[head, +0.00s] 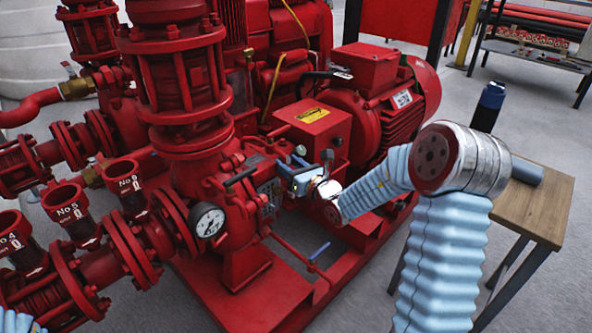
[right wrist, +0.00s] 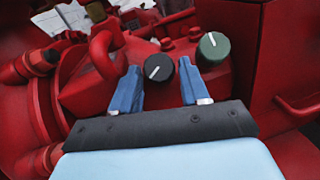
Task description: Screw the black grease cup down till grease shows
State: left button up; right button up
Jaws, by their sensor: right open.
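The black grease cup (right wrist: 158,69) is a round black cap with a white line, on a red housing in the right wrist view. Its white line slants toward the lower left. My right gripper (right wrist: 159,80) is open, with one blue finger on either side of the black cup; I cannot tell whether they touch it. In the head view my right gripper (head: 292,172) is at the pump, and the cup is too small there to make out surely. No grease can be made out. My left gripper is out of view.
A green cap (right wrist: 213,47) with a white line sits just right of the black cup, close to the right finger. A red curved pipe (right wrist: 103,50) stands to the left. A pressure gauge (head: 207,220) and a red motor (head: 380,95) flank the work area. A wooden table (head: 535,205) stands right.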

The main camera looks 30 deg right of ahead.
jog(key=s+d+p, duration=0.1)
jog(key=s+d, duration=0.1)
jog(key=s, duration=1.1)
jog(key=shift+s+d+p, duration=0.2)
jog(key=shift+d+p, duration=0.05)
jog(key=shift+p, duration=0.05)
jog(key=shift+o, duration=1.3)
jog(key=w+a+r+n+g+y+p, duration=0.1)
jog(key=w+a+r+n+y+p, duration=0.1)
jog(key=r+n+y, duration=0.3)
jog(key=shift+w+a+r+n+g+p, duration=0.15)
jog(key=shift+w+a+n+g+p, duration=0.25)
jog(key=shift+n+p, duration=0.5)
jog(key=w+d+r+n+g+h+p, duration=0.1)
jog(key=w+d+r+n+g+p, duration=0.3)
jog(key=n, duration=0.6)
jog(key=w+d+r+n+g+h+p, duration=0.25)
jog(key=n+g+p, duration=0.3)
jog(key=n, duration=0.45)
jog(key=shift+m+y, duration=0.3)
jog(key=shift+y, duration=0.15)
jog(key=x, duration=0.4)
jog(key=b+x, duration=0.1)
jog(key=x, duration=0.8)
jog(key=shift+s+d+f, duration=0.1)
jog(key=shift+s+f, duration=0.1)
jog(key=shift+f, duration=0.3)
